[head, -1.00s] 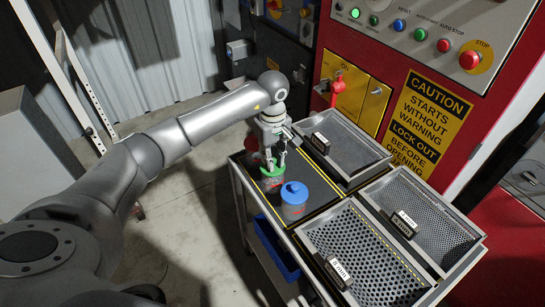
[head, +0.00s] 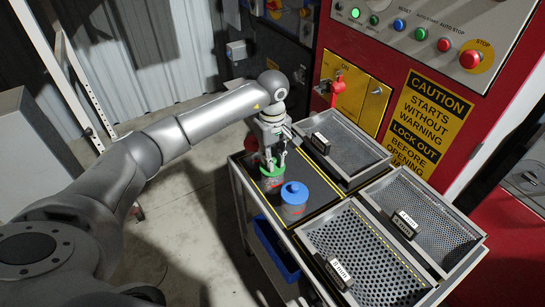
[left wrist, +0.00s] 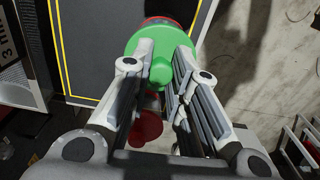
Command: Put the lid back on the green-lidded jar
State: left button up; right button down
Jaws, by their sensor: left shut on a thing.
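My left gripper (head: 272,160) is shut on the green lid (head: 281,172), with its fingers pointing down around the lid's knob. In the left wrist view the green lid (left wrist: 183,62) sits between the fingertips of my left gripper (left wrist: 161,72). The grey jar body (head: 272,186) shows directly below the lid on the black, yellow-lined mat. The lid is at the jar's mouth, but I cannot tell whether it is fully seated. My right gripper is not in view.
A blue-lidded jar (head: 294,193) stands close in front, to the right. A red lid (head: 251,142) shows behind the gripper. Several metal trays (head: 345,150) fill the cart's right side. A red machine panel (head: 420,62) rises behind. A blue bin (head: 274,250) is on the lower shelf.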

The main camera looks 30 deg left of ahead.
pick_arm(q)
jog(key=o, duration=0.8)
jog(key=shift+o, duration=0.4)
jog(key=o, duration=0.4)
jog(key=shift+o, duration=0.2)
jog(key=shift+r, duration=0.1)
jog(key=shift+r+p, duration=1.8)
jog(key=shift+r, duration=1.65)
jog(key=shift+c, duration=0.5)
grip_shut()
